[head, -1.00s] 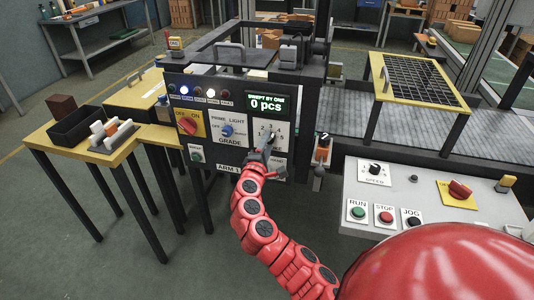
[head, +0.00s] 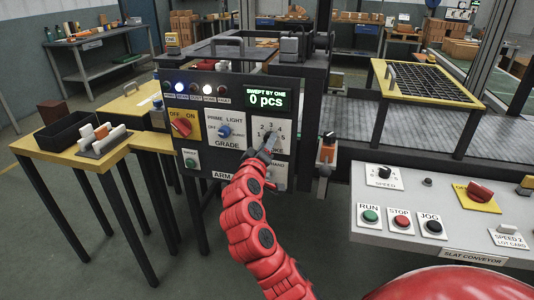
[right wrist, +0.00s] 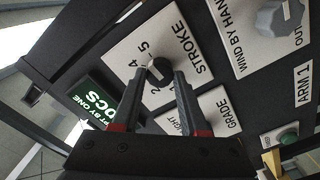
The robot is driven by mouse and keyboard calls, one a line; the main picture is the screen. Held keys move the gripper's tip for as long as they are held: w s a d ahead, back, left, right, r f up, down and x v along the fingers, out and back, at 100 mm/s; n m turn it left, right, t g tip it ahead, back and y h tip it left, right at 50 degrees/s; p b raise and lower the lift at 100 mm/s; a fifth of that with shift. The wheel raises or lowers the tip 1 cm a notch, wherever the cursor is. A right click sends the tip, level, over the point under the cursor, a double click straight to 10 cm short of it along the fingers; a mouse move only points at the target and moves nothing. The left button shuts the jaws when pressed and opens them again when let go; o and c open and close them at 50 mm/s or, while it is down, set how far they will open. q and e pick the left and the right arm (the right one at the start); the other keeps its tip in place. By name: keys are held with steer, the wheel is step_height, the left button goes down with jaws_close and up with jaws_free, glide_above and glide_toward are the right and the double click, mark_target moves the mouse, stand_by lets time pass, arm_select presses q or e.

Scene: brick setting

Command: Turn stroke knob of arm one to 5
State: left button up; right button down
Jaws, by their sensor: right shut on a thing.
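The dark stroke knob (right wrist: 159,72) sits on a white plate marked STROKE with digits around it. It also shows in the head view (head: 271,139) on the arm one panel (head: 237,158), partly hidden by my gripper. My right gripper (right wrist: 159,78) is shut on the knob, with one finger on each side of it. In the head view the right gripper (head: 265,149) reaches the panel from below. In the wrist view a pale mark on the knob faces the 4 and 5 side; the exact number is unclear. My left gripper is not in view.
A grey WIND BY HAND knob (right wrist: 280,16) is close by on the same panel. The blue grade knob (head: 224,131) and red on/off switch (head: 181,127) sit left of the stroke plate. The green display (head: 266,99) reads 0 pcs. A conveyor control box (head: 430,212) stands at right.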

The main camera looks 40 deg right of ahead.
steer(key=shift+f+m+b, duration=0.15)
steer(key=shift+m+b, duration=0.4)
steer(key=shift+m, duration=0.05)
steer(key=shift+c, duration=2.1)
jaws_free()
steer(key=p+v, duration=0.4)
steer(key=v, duration=1.3)
steer(key=shift+a+p, duration=0.25)
steer(key=shift+p, duration=0.1)
